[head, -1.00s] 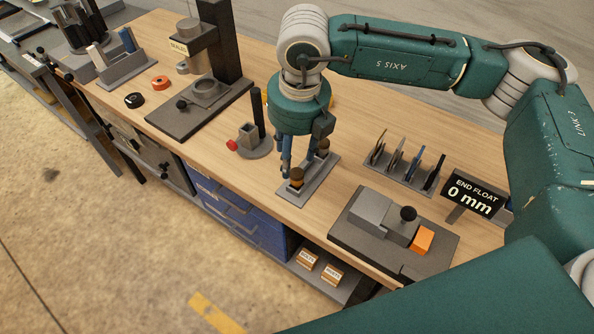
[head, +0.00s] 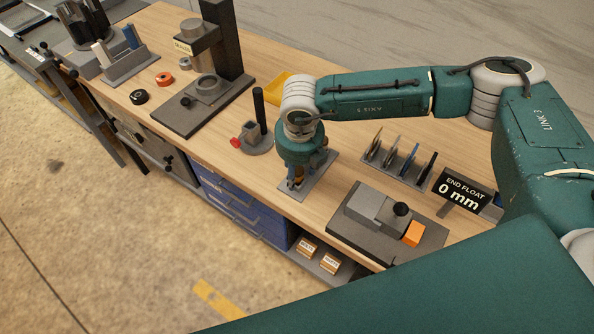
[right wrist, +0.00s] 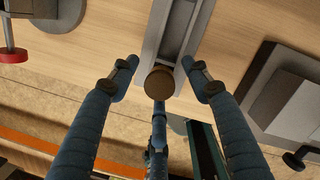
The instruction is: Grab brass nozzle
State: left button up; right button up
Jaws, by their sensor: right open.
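The brass nozzle (right wrist: 159,82) shows as a round brown-gold top in the right wrist view, at the near end of a narrow grey holder (right wrist: 181,30). In the head view the holder (head: 324,165) lies on the bench, and my gripper mostly hides the nozzle. My right gripper (head: 294,183) points down over the holder's front end. In the right wrist view its blue fingers stand open around the nozzle, with visible gaps at the left and right. I cannot tell whether the third finger touches it. My left gripper is not in view.
A grey fixture with an orange block (head: 413,233) stands right of the holder. A rack of thin tools (head: 398,167) and the END FLOAT display (head: 463,194) are behind it. A grey stand with a red knob (head: 257,140) is to the left. Bare wood lies between.

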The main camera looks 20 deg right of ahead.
grip_shut()
